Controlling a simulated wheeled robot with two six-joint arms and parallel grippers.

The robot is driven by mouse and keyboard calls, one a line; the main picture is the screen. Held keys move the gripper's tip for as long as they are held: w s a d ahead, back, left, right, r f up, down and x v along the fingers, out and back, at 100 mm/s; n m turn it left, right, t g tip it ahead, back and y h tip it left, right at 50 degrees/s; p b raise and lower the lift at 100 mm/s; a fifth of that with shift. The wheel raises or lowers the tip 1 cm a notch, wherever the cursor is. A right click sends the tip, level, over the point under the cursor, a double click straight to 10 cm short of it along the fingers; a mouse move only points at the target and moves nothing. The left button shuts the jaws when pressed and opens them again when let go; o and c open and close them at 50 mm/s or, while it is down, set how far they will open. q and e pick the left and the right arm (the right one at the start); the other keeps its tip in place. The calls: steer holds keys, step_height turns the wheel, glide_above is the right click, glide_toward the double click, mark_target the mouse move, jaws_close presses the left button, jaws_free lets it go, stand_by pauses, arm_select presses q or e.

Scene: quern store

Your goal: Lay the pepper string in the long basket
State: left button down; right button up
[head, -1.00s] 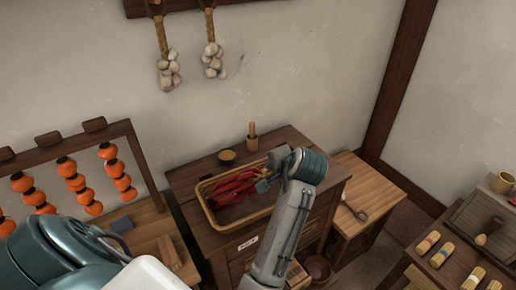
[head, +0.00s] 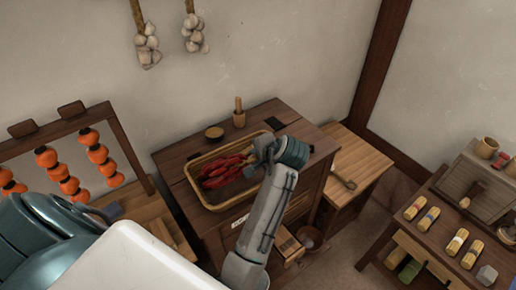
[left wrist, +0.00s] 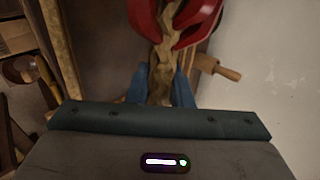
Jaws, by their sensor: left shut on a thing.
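The pepper string (head: 222,174) is a bunch of red peppers inside the outline of the long basket (head: 226,147), a tan woven tray on the dark wooden chest. My left gripper (head: 256,166) is at the basket's right end, over its inside. In the left wrist view, its blue fingers (left wrist: 160,84) are shut on the straw cord of the pepper string (left wrist: 197,22), with red peppers on both sides of the cord ahead. I cannot tell whether the peppers rest on the basket floor. My right gripper is not in view.
A lower table (head: 350,160) with a scoop is to the right. A rack of orange fruit strings (head: 97,153) stands left. Garlic (head: 147,45) hangs above.

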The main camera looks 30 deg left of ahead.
mark_target(258, 178)
arm_select(q)
steer(key=shift+d+f, duration=0.1)
steer(key=shift+f, duration=0.5)
step_height(258, 178, down, 2)
steer(key=shift+f+b, duration=0.25)
steer(key=shift+b, duration=0.4)
steer(key=shift+f+b, duration=0.35)
steer(key=shift+f, duration=0.75)
steer(key=shift+s, duration=0.1)
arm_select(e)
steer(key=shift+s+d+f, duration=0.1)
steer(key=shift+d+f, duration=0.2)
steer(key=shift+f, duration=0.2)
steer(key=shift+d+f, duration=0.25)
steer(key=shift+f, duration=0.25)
arm_select(q)
steer(key=c, duration=1.2)
jaws_free()
steer(key=shift+f, duration=0.1)
steer(key=shift+s, duration=0.1)
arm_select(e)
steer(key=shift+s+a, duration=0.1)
arm_select(q)
steer(key=shift+s+d+f, duration=0.1)
steer(key=shift+d+f, duration=0.05)
steer(key=shift+f, duration=0.05)
steer(key=shift+c, duration=0.6)
steer(key=shift+r, duration=0.1)
